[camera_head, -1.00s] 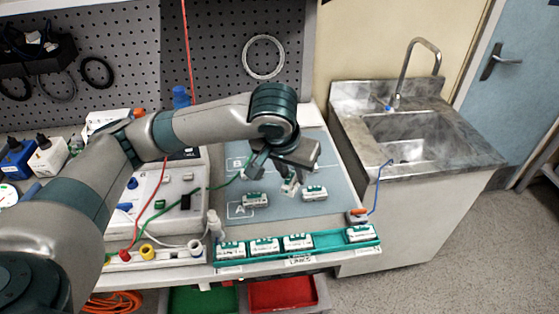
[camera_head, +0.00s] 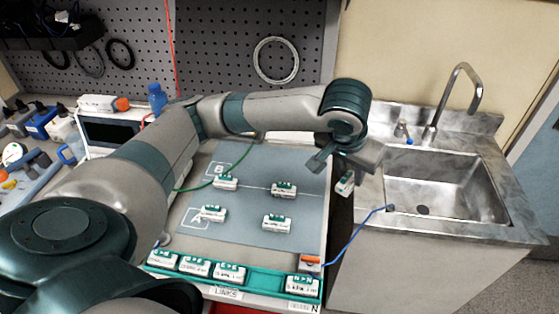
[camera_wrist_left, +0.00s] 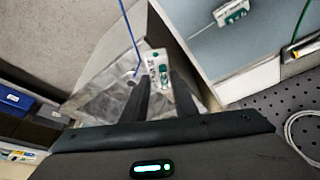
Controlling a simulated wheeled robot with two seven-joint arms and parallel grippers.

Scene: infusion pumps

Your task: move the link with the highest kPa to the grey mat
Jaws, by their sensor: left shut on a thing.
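My left gripper (camera_head: 343,172) is shut on a white and green link (camera_head: 345,184), held just past the right edge of the grey mat. In the left wrist view the link (camera_wrist_left: 158,66) sits between the fingers. The grey mat (camera_head: 305,215) has marked areas A and B. Several links lie on it, including one (camera_head: 226,182) by the B, one (camera_head: 213,213) by the A, one (camera_head: 284,190) on the line and one (camera_head: 277,222) nearer the front. The kPa values are too small to read. My right gripper is not in view.
A green rail marked LINKS (camera_head: 265,281) along the front edge holds several links, with a gap before the rightmost one (camera_head: 303,287). A blue cable (camera_head: 355,240) runs from an orange-topped block (camera_head: 310,263) to the sink unit (camera_head: 440,185) at the right.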

